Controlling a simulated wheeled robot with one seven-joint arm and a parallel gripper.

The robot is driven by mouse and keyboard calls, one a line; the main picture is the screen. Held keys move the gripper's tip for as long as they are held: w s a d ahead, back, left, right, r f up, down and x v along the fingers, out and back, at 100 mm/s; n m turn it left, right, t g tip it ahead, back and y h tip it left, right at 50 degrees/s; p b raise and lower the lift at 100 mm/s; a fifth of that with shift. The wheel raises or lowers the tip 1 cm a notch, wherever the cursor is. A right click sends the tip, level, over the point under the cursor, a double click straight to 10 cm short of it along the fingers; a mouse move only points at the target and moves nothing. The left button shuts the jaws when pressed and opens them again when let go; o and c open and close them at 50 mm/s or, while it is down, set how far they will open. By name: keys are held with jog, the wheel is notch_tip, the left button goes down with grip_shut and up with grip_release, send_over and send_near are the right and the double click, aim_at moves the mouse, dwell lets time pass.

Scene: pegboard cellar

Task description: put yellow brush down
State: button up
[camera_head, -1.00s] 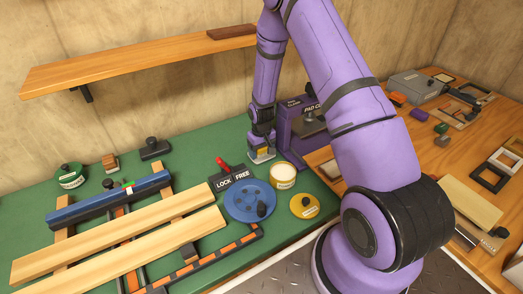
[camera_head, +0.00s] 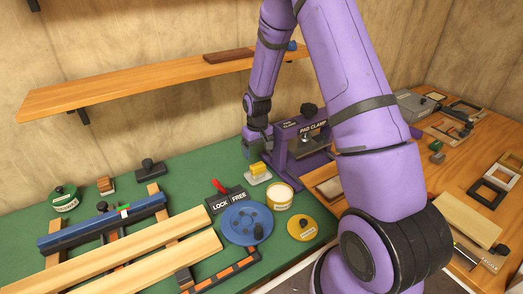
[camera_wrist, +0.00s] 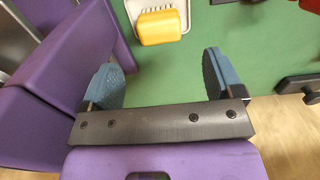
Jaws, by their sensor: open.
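The purple pad clamp (camera_head: 285,166) stands close on the right of my gripper. A black LOCK/FREE block (camera_head: 228,202) with a red lever, an open tin (camera_head: 278,196) and a blue disc (camera_head: 246,223) are in front. A wooden shelf (camera_head: 150,80) hangs behind.

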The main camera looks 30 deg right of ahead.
jog(key=s+a+r+t, duration=0.15)
jog(key=s+r, duration=0.25)
jog(key=r, duration=0.5)
jog(key=s+a+r, duration=0.2)
jog(key=s+r, duration=0.1)
jog(key=r, duration=0.6)
jog(key=s+a+r+t, duration=0.1)
jog(key=s+r, duration=0.3)
jog(key=r, duration=0.5)
jog(key=s+a+r+t, duration=0.1)
jog(key=s+r, duration=0.4)
jog(key=s, duration=0.5)
jog(key=s+a+r+t, duration=0.1)
jog(key=s+r, duration=0.4)
jog(key=s, duration=0.6)
jog(key=shift+s+a+t, duration=0.15)
jog(key=shift+a+t, duration=0.2)
jog(key=shift+a, duration=0.55)
jog(key=shift+r, duration=0.1)
